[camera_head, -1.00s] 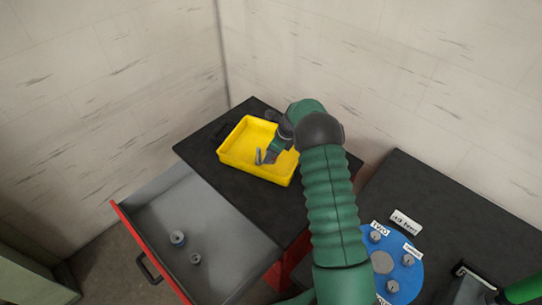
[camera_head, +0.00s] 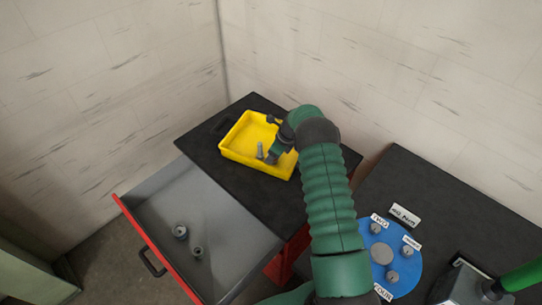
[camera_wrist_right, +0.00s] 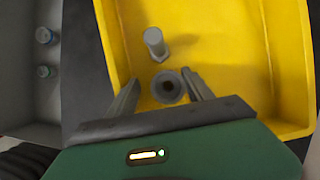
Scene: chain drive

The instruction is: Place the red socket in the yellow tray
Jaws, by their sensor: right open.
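The yellow tray (camera_head: 238,156) sits on the black top of the cabinet. My right gripper (camera_wrist_right: 166,91) is low over the tray with its fingers apart. A round grey socket (camera_wrist_right: 168,87) with a dark hole is in the tray between the fingertips, with a visible gap to the right finger. I cannot make out a red band on it. Beyond it a taller grey piece (camera_wrist_right: 155,42) stands in the tray; it also shows in the head view (camera_head: 260,150). My right wrist hides part of the tray in the head view. My left gripper is out of view.
The open drawer (camera_head: 225,240) holds a blue-ringed socket (camera_head: 180,232) and a smaller socket (camera_head: 198,252), green-ringed in the wrist view. A blue round holder (camera_head: 405,265) with several grey parts and labels is on the right table. Walls stand behind the tray.

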